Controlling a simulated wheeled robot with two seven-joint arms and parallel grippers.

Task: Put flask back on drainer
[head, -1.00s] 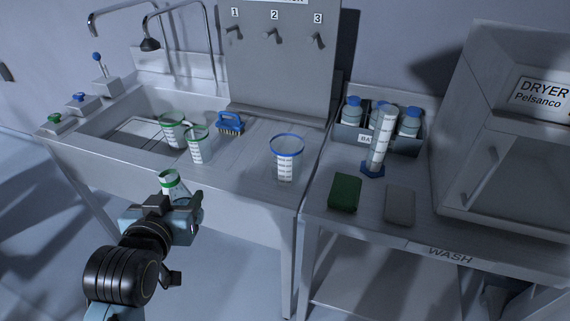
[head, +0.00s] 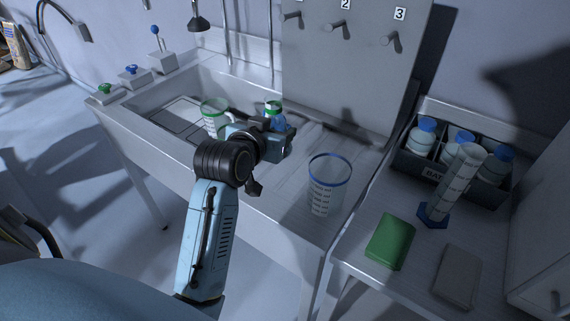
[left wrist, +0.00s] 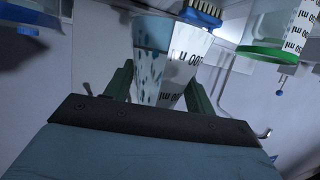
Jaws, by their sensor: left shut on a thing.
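In the left wrist view the clear, tapering flask (left wrist: 185,65) with ml markings sits between the fingers. The gripper holds it over the sink unit, where the basin meets the flat draining surface (head: 285,185); I cannot tell whether it touches anything. Behind stands a grey upright board (head: 365,70) with numbered pegs, perhaps the drainer; pegs 2 (head: 338,27) and 3 (head: 393,39) look empty. My right gripper is not in view.
A green-rimmed beaker (head: 212,118) stands left of the gripper and a blue-rimmed beaker (head: 328,185) to its right. The blue brush (left wrist: 203,12) shows in the wrist view. A measuring cylinder (head: 452,185), bottle crate (head: 435,178), green sponge (head: 390,241) and grey block (head: 457,275) occupy the right bench.

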